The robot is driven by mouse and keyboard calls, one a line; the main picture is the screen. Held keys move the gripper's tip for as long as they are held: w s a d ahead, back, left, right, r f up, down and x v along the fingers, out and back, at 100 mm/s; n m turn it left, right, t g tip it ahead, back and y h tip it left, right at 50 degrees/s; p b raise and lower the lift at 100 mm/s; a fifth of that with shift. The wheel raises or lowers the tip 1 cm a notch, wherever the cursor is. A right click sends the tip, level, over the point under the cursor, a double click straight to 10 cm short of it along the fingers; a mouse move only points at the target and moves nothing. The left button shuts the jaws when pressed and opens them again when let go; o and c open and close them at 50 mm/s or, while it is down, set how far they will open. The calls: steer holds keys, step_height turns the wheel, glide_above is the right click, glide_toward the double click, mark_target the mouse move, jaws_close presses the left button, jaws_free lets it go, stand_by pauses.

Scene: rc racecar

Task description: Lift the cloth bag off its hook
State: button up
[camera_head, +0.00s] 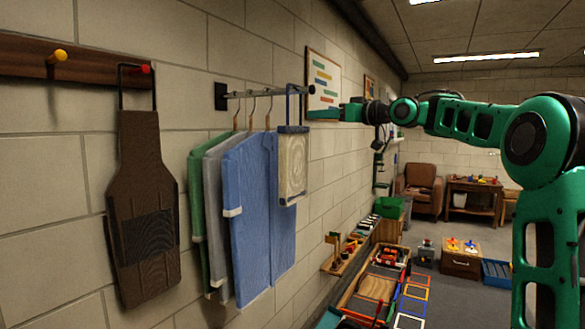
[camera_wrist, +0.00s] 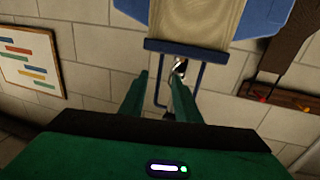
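The cloth bag (camera_head: 293,166) is beige with a blue top edge and a tall blue handle. It hangs from the end of a metal rail hook (camera_head: 311,90) on the wall. In the wrist view the bag (camera_wrist: 195,22) appears upside down at the top, with its blue handle (camera_wrist: 157,88) reaching down toward my gripper. My gripper (camera_head: 324,114) is level with the handle, just to its right in the head view. In the wrist view its two green fingers (camera_wrist: 160,80) are apart, and one handle side shows in the gap. Contact cannot be told.
Blue, grey and green garments (camera_head: 252,215) hang on the same rail, close to the bag's left. A brown apron (camera_head: 143,205) hangs from a wooden peg board (camera_head: 32,60) farther left. Trays and shelves (camera_head: 378,285) stand below along the wall. Open floor lies to the right.

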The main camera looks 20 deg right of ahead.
mark_target(301, 115)
steer(key=x, duration=0.8)
steer(key=shift+w+a, duration=0.15)
steer(key=shift+r, duration=0.1)
jaws_close()
